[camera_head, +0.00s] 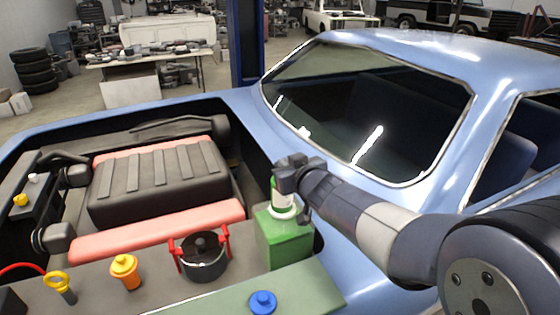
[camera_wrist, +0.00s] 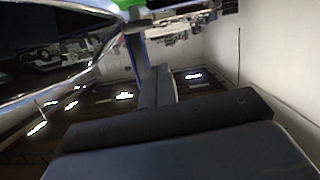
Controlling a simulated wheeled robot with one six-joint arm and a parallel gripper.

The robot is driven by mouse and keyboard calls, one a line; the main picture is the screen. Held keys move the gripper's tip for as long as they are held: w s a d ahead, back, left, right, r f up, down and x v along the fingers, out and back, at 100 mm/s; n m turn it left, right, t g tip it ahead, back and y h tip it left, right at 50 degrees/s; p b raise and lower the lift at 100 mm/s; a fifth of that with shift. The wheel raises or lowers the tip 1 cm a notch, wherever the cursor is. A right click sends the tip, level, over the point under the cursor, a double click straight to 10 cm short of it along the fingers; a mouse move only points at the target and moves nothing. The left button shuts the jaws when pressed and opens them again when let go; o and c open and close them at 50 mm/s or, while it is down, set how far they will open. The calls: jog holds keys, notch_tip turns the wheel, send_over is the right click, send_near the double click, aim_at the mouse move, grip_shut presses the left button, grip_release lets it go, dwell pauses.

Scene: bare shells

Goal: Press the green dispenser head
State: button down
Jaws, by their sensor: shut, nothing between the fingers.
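The green dispenser (camera_head: 285,242) is a box-shaped bottle with a white collar, standing on the ledge of the blue car's engine bay in the head view. A narrow green part of its head (camera_head: 275,192) shows above the collar; the rest is hidden behind my gripper. My gripper (camera_head: 286,172) is shut and empty, at the top of the dispenser head. I cannot tell whether it touches the head. The wrist view shows my gripper (camera_wrist: 146,70) and a bit of green at the top edge.
On the ledge left of the dispenser stand a black pot with red handles (camera_head: 203,257), an orange cap (camera_head: 125,270) and a yellow-ringed dipstick (camera_head: 60,285). A blue cap (camera_head: 263,302) is in front. The car's windshield (camera_head: 370,110) rises behind my arm.

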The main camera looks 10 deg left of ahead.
jog(key=v, duration=0.3)
jog(key=shift+s, duration=0.1)
dwell(0.8)
jog(key=w+r+p+x, duration=0.1)
jog(key=r+p+x, duration=0.1)
jog(key=x, duration=0.7)
jog(key=b+v, duration=0.1)
jog(key=v, duration=0.4)
jog(key=shift+s+f, duration=0.15)
jog(key=shift+s, duration=0.15)
